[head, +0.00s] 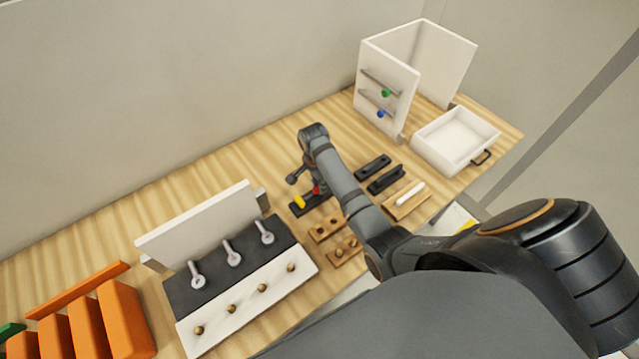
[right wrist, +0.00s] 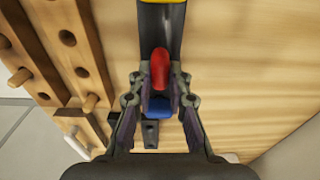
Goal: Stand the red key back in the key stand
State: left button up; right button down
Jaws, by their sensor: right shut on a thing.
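The red key (right wrist: 160,67) is between the fingertips of my right gripper (right wrist: 161,80), which is shut on it. In the head view the red key (head: 316,189) shows as a small patch, partly covered by my right arm. The key stand (head: 297,210) is a dark strip on the table, also seen in the right wrist view (right wrist: 162,32). The yellow key (head: 299,202) is at its left end. The red key is over the stand beside the yellow key; I cannot tell how deep it sits. A blue key (right wrist: 160,106) shows between the fingers. My left gripper is out of view.
Wooden peg blocks (head: 326,230) lie close in front of the stand. Dark blocks (head: 385,179) and a white rod (head: 410,194) lie to the right. A white cabinet (head: 388,88) and an open drawer (head: 455,138) stand at the far right. A hook panel (head: 215,268) is left.

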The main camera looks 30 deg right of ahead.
jog(key=shift+f, duration=0.1)
jog(key=c, duration=1.2)
grip_release()
jog(key=shift+r+p, duration=0.4)
jog(key=shift+r, duration=2.1)
jog(key=shift+f, duration=0.1)
